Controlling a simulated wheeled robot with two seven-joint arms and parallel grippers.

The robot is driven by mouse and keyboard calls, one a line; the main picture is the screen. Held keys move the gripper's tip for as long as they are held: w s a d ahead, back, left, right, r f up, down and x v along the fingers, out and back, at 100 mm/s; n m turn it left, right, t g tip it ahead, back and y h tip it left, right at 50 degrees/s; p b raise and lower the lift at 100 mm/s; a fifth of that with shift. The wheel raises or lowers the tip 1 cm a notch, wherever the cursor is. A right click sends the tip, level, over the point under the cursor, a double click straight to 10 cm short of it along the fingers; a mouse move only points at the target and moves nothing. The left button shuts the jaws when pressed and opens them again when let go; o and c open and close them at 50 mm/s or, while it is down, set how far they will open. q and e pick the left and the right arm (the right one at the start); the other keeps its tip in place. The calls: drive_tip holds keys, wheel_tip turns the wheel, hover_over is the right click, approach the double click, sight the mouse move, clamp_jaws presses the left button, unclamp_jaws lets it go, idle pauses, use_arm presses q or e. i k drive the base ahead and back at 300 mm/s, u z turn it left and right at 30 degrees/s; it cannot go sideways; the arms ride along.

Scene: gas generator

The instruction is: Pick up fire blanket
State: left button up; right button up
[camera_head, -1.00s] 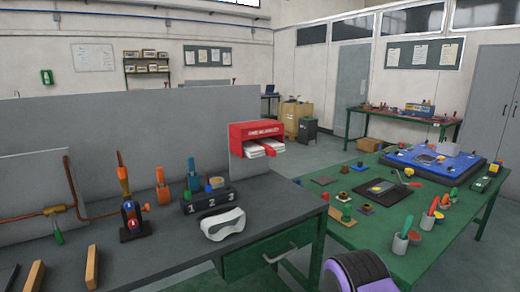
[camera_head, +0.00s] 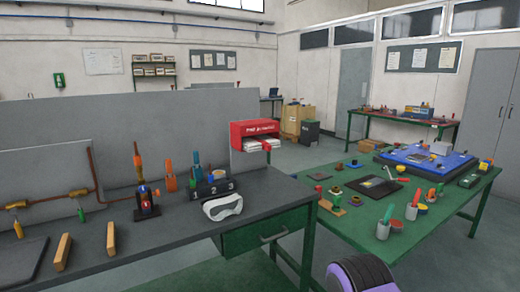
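The fire blanket box is a red open-fronted case (camera_head: 255,131) with white lettering, fixed at the right end of the grey panel behind the dark workbench. White folded fabric of the fire blanket (camera_head: 257,145) shows in its lower opening, with a red tab at the right. Neither of my gripper's fingers shows clearly in the head view. A purple and dark rounded part (camera_head: 362,274) at the bottom edge looks like a piece of my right arm.
The dark workbench (camera_head: 180,228) holds white goggles (camera_head: 222,207), a numbered block (camera_head: 213,187), a torch stand (camera_head: 146,200) and wooden bars. A green table (camera_head: 345,222) with pots and a blue tray stands at right. Grey floor lies between them.

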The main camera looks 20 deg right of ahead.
sight(252, 144)
drive_tip(key=z, duration=0.55)
drive_tip(key=i, duration=1.15)
drive_tip(key=u, duration=0.4)
